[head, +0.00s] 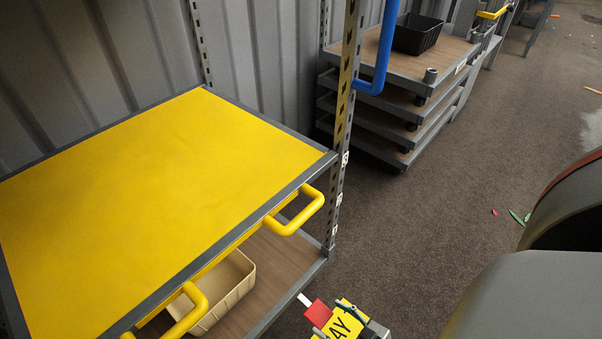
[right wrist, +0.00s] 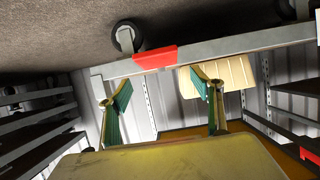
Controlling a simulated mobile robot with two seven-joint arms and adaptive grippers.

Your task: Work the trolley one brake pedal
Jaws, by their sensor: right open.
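The trolley with the yellow top (head: 150,200) stands at the left in the head view. A red pedal (head: 317,313) with a pale tip shows low beside it. In the right wrist view the red pedal (right wrist: 155,56) sits on a grey frame bar next to a caster wheel. My right gripper (head: 329,318) is at the bottom edge of the head view, close to the pedal. Its open fingers (right wrist: 158,90) show green pads, with the pedal beyond the gap between them. I cannot tell whether they touch it. My left gripper is out of view.
Yellow handles (head: 300,215) stick out from the trolley's side. A beige crate (head: 222,290) sits on its lower shelf. A blue handle (head: 378,70) hangs beside the upright post. Behind stand stacked grey shelves with a black crate (head: 417,34). The brown floor (head: 430,220) to the right is mostly clear.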

